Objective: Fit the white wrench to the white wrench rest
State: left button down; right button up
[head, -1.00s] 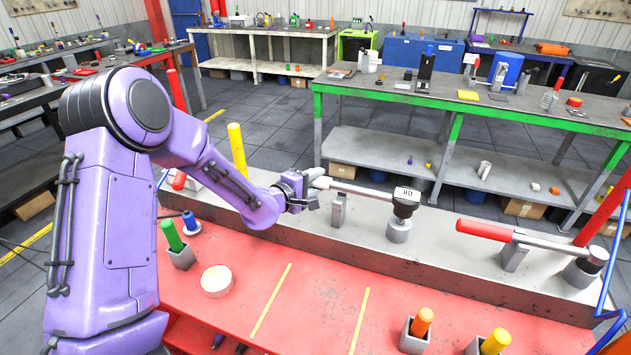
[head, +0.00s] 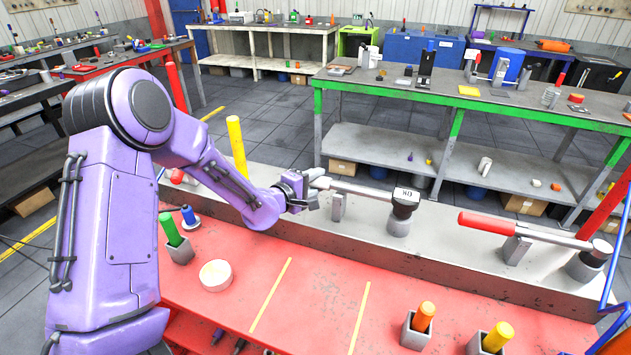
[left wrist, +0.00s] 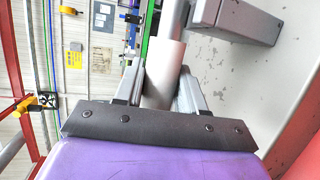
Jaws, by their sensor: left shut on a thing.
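The white wrench has a white handle (head: 321,183), a silver shaft (head: 358,190) and a dark head (head: 404,205) with a small white display that seems to read "OK". My left gripper (head: 312,188) is shut on the handle's end. In the left wrist view the handle (left wrist: 165,75) sits between the two fingers (left wrist: 160,88). The wrench lies level along its grey rest: the shaft is at the top of the upright post (head: 338,208), and the head is over the round base (head: 398,225). Whether the head fully touches the base is hard to tell. My right gripper is not in view.
A red-handled wrench (head: 487,223) lies on a similar rest to the right, on the same grey ledge (head: 440,250). On the red bench (head: 310,300) stand holders with green, orange and yellow handles and a round cream-coloured piece (head: 216,275).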

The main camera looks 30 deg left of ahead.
pick_arm(q)
jog(key=shift+f+b, duration=0.3)
jog(key=shift+f, duration=0.1)
jog(key=c, duration=0.6)
grip_release()
jog(key=shift+s+f, duration=0.1)
jog(key=shift+f, duration=0.05)
jog(key=b+v, duration=0.2)
jog(key=v, duration=0.8)
jog(key=shift+s, duration=0.15)
